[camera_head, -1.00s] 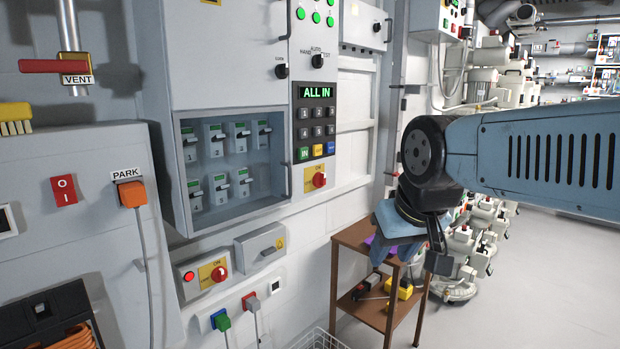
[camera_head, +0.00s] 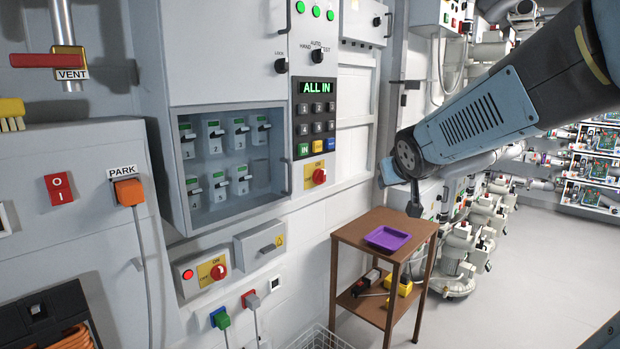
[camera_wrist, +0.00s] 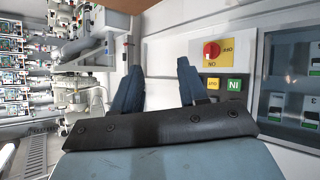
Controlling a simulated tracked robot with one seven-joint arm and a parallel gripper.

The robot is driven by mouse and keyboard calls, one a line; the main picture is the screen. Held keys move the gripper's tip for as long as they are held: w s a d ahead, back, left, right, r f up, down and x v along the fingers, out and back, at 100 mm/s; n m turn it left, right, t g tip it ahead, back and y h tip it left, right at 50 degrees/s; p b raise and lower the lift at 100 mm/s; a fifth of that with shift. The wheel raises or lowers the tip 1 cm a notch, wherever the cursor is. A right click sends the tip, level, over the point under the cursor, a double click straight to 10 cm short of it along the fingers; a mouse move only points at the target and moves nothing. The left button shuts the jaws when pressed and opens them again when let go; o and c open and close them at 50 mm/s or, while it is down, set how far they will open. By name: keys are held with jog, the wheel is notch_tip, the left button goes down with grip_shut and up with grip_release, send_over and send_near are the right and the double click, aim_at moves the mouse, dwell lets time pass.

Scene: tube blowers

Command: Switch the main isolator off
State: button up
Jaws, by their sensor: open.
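A red rotary switch on a yellow plate (camera_head: 319,176) is below the keypad of the tall grey cabinet. In the wrist view this switch (camera_wrist: 211,51) appears upside down, with "ON" lettering, right of my fingers. A second red rotary switch on a yellow plate (camera_head: 217,271) sits on a low wall box beside a lit red lamp. I cannot read which is the main isolator. My gripper (camera_wrist: 158,85) is open and empty, with two blue-grey fingers apart. In the head view my gripper (camera_head: 414,200) hangs right of the cabinet, apart from both switches.
A brown trolley (camera_head: 355,237) with a purple tray (camera_head: 387,238) stands below my gripper. The keypad display (camera_head: 316,87) reads "ALL IN". Open floor lies right.

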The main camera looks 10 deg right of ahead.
jog(key=w+d+n+t+y, duration=0.1)
jog(key=w+d+n+t, duration=0.15)
jog(key=w, duration=0.65)
jog(key=n+y, duration=0.5)
jog(key=y, duration=0.7)
send_near(325, 175)
jog(key=shift+t, duration=0.45)
jog(key=x, duration=0.8)
jog(key=shift+w+a+f, duration=0.1)
jog(key=shift+a+f, duration=0.15)
jog(key=shift+f, duration=0.1)
jog(key=shift+c, duration=0.4)
grip_shut()
